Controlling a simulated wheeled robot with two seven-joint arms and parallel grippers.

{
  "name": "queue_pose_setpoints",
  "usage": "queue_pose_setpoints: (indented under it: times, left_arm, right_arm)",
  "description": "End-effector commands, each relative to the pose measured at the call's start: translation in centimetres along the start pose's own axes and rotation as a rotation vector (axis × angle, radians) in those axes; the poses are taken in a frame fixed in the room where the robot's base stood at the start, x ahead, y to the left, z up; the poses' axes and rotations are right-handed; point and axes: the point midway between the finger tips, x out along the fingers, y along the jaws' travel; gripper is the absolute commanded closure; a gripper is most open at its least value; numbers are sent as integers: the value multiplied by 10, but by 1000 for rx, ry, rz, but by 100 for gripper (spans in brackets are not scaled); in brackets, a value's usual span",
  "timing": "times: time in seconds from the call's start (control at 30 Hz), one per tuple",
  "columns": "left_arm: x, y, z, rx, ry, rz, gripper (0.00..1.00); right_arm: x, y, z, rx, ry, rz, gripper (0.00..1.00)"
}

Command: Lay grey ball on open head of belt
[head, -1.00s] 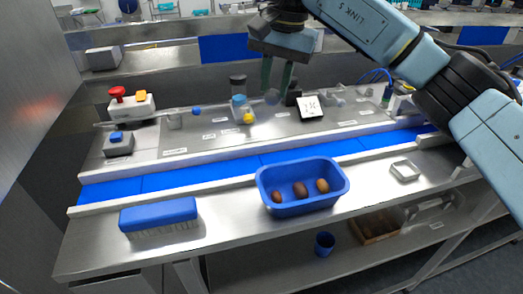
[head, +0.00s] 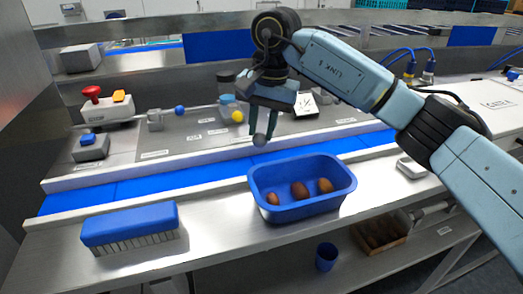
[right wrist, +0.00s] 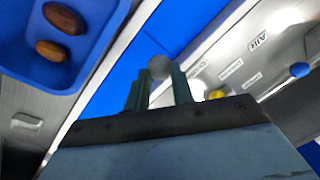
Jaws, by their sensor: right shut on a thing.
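The grey ball (head: 260,140) is held between the fingertips of my right gripper (head: 262,132), which is shut on it. The ball also shows in the right wrist view (right wrist: 159,67) at the finger ends. The blue belt (head: 205,174) runs left to right along the bench, between pale rails. The ball hangs above or just behind the belt; its exact height is unclear. The belt's open head at the left (head: 62,201) lies bare. My left gripper is not in view.
A blue tub (head: 302,210) with several brown dates stands in front of the belt. A blue brush (head: 130,226) lies at the front left. A box with a red button (head: 93,92) and a yellow ball (head: 237,117) are behind the belt.

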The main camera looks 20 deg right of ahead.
Motion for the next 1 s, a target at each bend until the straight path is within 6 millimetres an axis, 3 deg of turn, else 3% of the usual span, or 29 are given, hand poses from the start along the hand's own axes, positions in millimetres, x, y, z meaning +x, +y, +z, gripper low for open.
queue_pose_setpoints:
  times: [0.43,0.63,0.67,0.7,0.83,1.0]
  left_arm:
    - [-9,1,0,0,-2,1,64]
    - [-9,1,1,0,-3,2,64]
    - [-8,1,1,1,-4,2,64]
    - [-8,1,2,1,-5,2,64]
    - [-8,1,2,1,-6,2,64]
    - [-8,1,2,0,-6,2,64]
  right_arm:
    - [48,7,1,1,-2,0,100]
    - [53,8,0,1,0,1,100]
    - [53,8,0,1,0,1,76]
    - [53,8,1,1,0,2,70]
    - [53,8,1,1,-1,1,53]
    - [52,8,1,1,0,0,51]
